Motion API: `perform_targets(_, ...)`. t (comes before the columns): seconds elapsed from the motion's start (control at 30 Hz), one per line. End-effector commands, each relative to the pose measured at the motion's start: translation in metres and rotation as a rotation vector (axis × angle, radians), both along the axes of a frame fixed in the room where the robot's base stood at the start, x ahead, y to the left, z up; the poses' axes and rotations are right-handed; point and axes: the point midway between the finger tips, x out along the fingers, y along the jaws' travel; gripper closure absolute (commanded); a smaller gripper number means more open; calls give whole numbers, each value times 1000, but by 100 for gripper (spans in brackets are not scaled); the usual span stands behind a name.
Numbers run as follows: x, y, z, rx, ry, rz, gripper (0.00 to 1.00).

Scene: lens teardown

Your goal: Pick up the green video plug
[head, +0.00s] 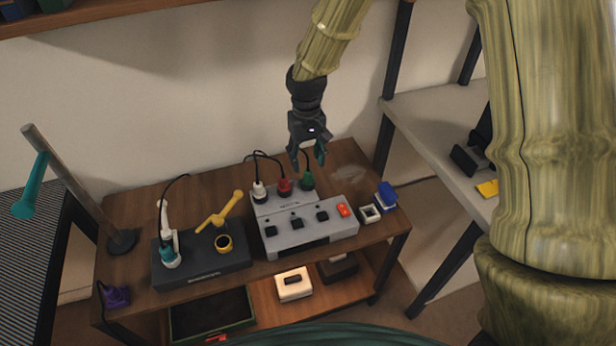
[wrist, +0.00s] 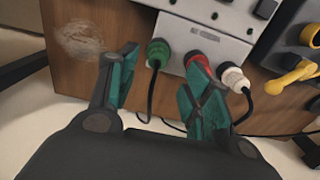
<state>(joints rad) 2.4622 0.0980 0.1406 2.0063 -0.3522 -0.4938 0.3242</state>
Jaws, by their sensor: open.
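The green video plug (head: 307,180) stands at the right end of a row of three plugs at the back of a grey box (head: 324,236). In the wrist view the green plug (wrist: 158,50) shows between my fingers, farther out than the fingertips, with its dark cable running down the picture. The red plug (head: 284,186) is beside it, and the white plug (head: 259,190) is at the left end in the head view. My gripper (head: 309,160) hangs above the green plug, pointing down. Its teal fingers (wrist: 155,72) are open with nothing held. The fingers partly cover the red plug in the wrist view.
Cables loop behind the plugs. A dark base with a white and teal tool (head: 170,255) and a yellow lever (head: 220,213) stands left of the box. A blue item (head: 386,196) and small white frame (head: 370,213) lie right. A shelf unit (head: 440,130) stands at right.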

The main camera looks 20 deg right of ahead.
Motion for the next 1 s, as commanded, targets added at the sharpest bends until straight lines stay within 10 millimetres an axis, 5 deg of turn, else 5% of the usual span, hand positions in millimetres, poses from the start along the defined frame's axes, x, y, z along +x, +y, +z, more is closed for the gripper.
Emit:
perform_targets(0.63,1,-5,-57,0,1,-4,51)
perform_targets(0.93,2,-5,-63,0,-1,-4,51)
perform_targets(1.0,2,-5,-63,0,-1,-4,61)
